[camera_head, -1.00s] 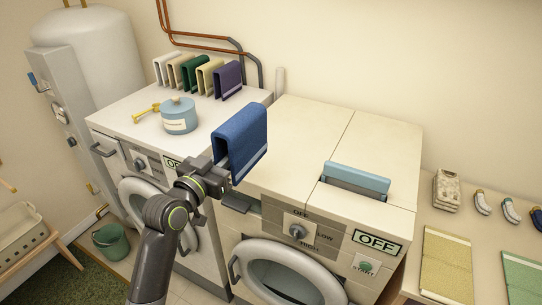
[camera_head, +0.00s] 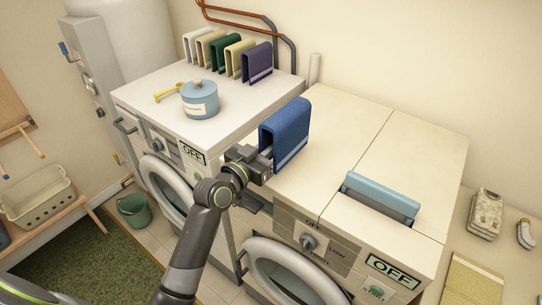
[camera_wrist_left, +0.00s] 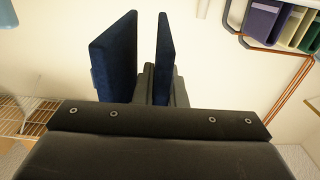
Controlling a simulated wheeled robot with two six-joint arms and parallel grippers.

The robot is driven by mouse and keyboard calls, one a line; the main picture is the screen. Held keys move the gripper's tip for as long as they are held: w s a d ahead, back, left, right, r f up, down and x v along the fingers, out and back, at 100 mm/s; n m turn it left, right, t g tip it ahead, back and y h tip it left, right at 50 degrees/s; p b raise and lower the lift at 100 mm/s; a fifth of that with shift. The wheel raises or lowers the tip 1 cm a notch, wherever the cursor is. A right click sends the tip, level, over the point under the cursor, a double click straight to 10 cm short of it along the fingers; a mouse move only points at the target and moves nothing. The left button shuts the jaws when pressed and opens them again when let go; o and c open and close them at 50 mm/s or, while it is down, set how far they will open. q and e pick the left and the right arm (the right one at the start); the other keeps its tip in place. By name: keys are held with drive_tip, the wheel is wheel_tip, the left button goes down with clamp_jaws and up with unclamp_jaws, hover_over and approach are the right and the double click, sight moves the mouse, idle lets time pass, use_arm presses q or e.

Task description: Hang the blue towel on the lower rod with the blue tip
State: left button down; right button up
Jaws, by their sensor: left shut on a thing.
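The blue towel (camera_head: 285,130) is folded over into an upside-down U. My left gripper (camera_head: 264,165) is shut on it and holds it up in front of the white machines. In the left wrist view, two dark blue towel panels (camera_wrist_left: 114,58) stand out beyond the gripper fingers (camera_wrist_left: 156,86), with a gap between the panels. At the far left of the head view, thin wooden rods (camera_head: 40,155) jut from a wooden board (camera_head: 18,100). My right gripper is not in view.
Several folded towels (camera_head: 222,52), a blue lidded pot (camera_head: 199,101) and a yellow tool (camera_head: 167,92) are on the left machine. A light blue drawer piece (camera_head: 380,195) stands up from the right machine. A basket (camera_head: 38,200) and green bucket (camera_head: 133,209) are at left.

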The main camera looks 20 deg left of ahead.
sight(271, 158)
use_arm(q)
drive_tip(key=f, duration=0.2)
drive_tip(key=shift+w+d+f, duration=0.15)
drive_tip(key=shift+w+f, duration=0.1)
drive_tip(key=shift+f, duration=0.1)
drive_tip(key=shift+w+f, duration=0.1)
drive_tip(key=shift+f, duration=0.7)
drive_tip(key=c, duration=1.5)
unclamp_jaws()
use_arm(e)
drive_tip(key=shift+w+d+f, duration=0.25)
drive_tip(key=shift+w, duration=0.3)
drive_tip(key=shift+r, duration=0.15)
